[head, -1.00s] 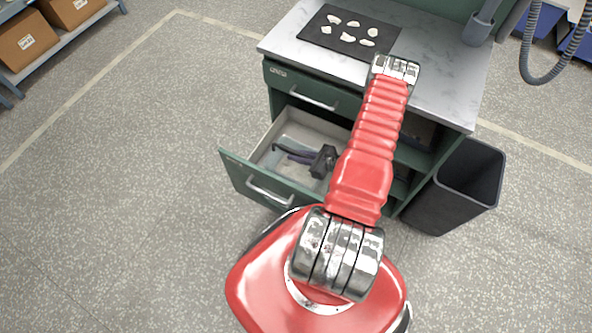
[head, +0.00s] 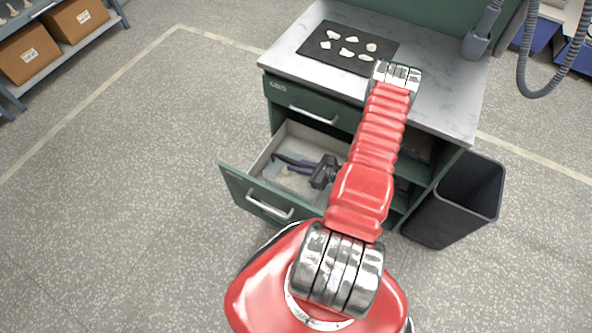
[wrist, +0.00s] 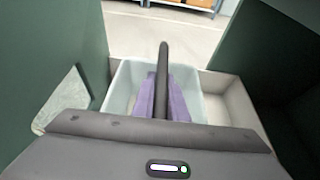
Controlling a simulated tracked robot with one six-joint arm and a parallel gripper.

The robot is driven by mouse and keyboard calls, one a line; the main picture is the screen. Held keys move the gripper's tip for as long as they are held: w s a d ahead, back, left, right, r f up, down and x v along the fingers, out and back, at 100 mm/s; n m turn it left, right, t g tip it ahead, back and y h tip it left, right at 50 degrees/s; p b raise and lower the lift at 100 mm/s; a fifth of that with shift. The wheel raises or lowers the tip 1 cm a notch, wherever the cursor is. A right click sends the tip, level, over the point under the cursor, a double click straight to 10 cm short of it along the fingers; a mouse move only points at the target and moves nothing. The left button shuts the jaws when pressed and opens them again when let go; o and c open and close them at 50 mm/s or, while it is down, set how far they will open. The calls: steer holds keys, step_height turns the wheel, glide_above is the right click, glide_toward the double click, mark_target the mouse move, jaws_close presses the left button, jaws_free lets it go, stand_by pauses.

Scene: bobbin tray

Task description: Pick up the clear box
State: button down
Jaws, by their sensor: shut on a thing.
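The clear box (wrist: 125,88) is a pale, see-through open container inside the open drawer in the wrist view. In the head view part of the clear box (head: 282,178) shows as a faint pale shape under the gripper. My gripper (head: 292,163) is down in the drawer in the head view, with dark and purple parts at its fingers. In the wrist view my gripper (wrist: 163,85) reaches over and into the box outline. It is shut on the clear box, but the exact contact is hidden.
The drawer (head: 262,197) is pulled out of a green cabinet, its walls close around the gripper. A marble top (head: 435,100) with a dark mat (head: 318,55) of several pale pieces is above. A black bin (head: 435,215) stands at right. The floor at left is clear.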

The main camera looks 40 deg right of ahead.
steer(key=shift+r, duration=3.8)
